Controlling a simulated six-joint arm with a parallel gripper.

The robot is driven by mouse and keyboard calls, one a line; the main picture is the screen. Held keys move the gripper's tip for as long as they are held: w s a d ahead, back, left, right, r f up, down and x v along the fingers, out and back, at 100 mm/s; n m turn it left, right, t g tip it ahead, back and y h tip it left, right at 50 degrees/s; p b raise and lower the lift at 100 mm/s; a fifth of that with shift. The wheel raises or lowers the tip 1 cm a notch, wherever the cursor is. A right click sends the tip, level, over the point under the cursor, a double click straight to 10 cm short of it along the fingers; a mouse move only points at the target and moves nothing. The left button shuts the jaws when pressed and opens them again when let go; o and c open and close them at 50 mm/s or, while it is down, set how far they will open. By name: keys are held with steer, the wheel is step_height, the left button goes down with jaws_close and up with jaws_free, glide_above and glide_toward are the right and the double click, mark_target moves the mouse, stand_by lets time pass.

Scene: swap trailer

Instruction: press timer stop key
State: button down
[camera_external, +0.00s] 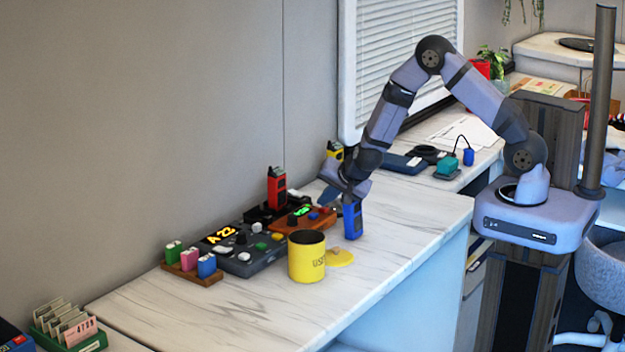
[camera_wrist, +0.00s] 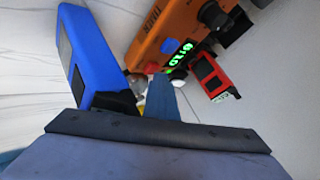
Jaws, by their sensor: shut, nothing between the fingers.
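The orange timer (camera_external: 303,221) stands on the marble-look counter with a lit green display and small coloured keys on its face. In the wrist view the timer (camera_wrist: 160,32) lies at the top, its display glowing green with a dark knob beyond it. I cannot tell which key is the stop key. My gripper (camera_external: 328,196) is shut and empty, above and just right of the timer in the outside view. In the wrist view the shut fingertips (camera_wrist: 160,82) are close to the timer's near edge; I cannot tell whether they touch it.
A blue handset (camera_external: 352,220) stands close to my gripper, and a red handset (camera_external: 277,187) stands behind the timer. A yellow canister (camera_external: 306,258) is in front. A dark console (camera_external: 245,258) with an amber display is left. The counter's front right is clear.

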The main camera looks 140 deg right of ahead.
steer(key=shift+a+f, duration=0.45)
steer(key=shift+f, duration=0.05)
steer(key=shift+r+p, duration=0.35)
steer(key=shift+p, duration=0.15)
steer(key=shift+d+r, duration=0.1)
steer(key=shift+r, duration=0.3)
steer(key=shift+d+r+p, duration=0.1)
steer(key=shift+r+p, duration=0.1)
steer(key=shift+p, duration=0.15)
step_height(320, 180, up, 5)
steer(key=p, duration=0.4)
steer(key=shift+f, duration=0.15)
